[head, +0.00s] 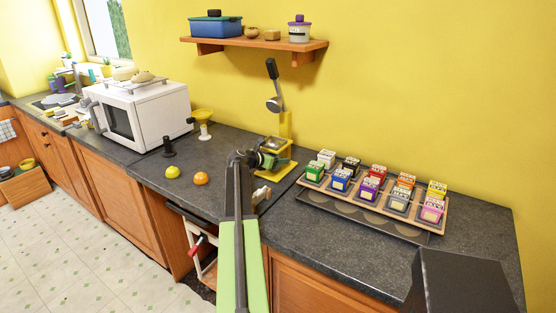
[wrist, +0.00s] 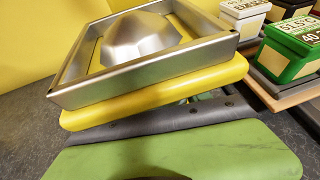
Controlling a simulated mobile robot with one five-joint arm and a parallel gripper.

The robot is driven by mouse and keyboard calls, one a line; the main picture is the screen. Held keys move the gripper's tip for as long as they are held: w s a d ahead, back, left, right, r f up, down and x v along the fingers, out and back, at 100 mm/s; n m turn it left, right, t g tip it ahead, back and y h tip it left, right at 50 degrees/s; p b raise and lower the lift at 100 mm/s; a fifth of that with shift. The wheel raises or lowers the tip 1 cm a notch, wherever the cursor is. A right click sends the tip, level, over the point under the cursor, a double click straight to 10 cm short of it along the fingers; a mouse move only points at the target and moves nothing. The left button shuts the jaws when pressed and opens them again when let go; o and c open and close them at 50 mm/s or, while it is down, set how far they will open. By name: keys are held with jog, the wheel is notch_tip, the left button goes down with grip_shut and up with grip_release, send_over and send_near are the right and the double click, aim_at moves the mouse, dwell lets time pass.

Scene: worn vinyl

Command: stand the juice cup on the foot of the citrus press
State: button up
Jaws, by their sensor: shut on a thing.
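The citrus press (head: 285,125) stands at the back of the counter, yellow with a raised dark lever. Its yellow foot (head: 285,169) rests on the counter. In the wrist view its square steel tray (wrist: 90,90) with a faceted dome sits on a yellow shelf (wrist: 160,93). My gripper (head: 263,160) is at the front of the press, below the tray; its green and dark parts fill the lower wrist view. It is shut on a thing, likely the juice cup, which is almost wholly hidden. I cannot tell whether it touches the foot.
A rack of several coloured boxes (head: 370,187) stands right of the press. A lemon (head: 172,172) and an orange (head: 201,178) lie left of my arm. A shelf (head: 255,43) hangs above.

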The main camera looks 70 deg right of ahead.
jog(key=shift+f+b, duration=0.45)
jog(key=shift+f, duration=0.05)
jog(key=o, duration=1.5)
jog(key=shift+p+v, duration=1.55)
jog(key=shift+v, duration=2.45)
jog(key=shift+r, duration=0.15)
jog(key=p+v, duration=0.6)
jog(key=v, duration=1.1)
jog(key=shift+a+r+p, duration=0.15)
jog(key=shift+p, duration=0.15)
